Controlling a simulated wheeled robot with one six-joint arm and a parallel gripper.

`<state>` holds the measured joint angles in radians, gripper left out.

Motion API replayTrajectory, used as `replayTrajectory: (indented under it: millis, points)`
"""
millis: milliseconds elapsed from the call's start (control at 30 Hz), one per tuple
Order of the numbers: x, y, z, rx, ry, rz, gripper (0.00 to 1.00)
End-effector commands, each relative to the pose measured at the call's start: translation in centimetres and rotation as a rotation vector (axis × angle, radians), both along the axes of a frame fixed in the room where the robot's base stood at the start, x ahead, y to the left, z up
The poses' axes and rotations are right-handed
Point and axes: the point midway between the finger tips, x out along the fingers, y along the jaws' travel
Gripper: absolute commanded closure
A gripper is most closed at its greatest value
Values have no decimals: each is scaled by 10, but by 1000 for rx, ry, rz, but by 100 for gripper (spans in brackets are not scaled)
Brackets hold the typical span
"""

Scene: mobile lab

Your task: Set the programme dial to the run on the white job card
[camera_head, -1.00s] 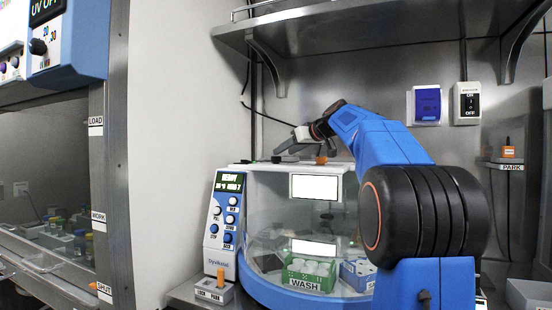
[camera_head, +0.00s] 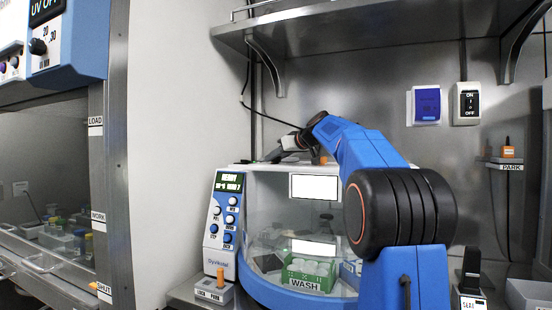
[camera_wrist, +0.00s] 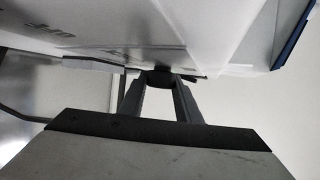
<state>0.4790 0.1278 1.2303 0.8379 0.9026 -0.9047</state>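A benchtop machine with a clear curved front stands in the middle of the head view. Its front panel (camera_head: 225,215) has a lit display (camera_head: 229,182) reading READY and several blue and white round controls. I cannot tell which part is the programme dial. Two bright white cards, upper (camera_head: 315,187) and lower (camera_head: 313,247), show on the clear front with no readable writing. My gripper (camera_head: 278,156) is above the machine's top left. In the wrist view, its two fingers (camera_wrist: 158,88) are apart, with a small dark block (camera_wrist: 158,77) at their tips. Contact is unclear.
A green WASH rack (camera_head: 306,274) is inside the machine. A metal shelf (camera_head: 370,38) hangs above. A cabinet with a black UV knob (camera_head: 38,47) is at far left. A wall switch (camera_head: 467,103) is right.

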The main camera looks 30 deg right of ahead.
Motion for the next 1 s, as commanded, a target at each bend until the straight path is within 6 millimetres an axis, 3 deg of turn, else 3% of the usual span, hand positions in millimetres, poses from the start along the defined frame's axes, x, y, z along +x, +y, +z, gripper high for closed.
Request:
replayTrajectory:
  millis: [467, 1000]
  points:
    - [-1, 2, 0, -1, 1, -55, 92]
    - [0, 2, 0, -3, -1, -326, 92]
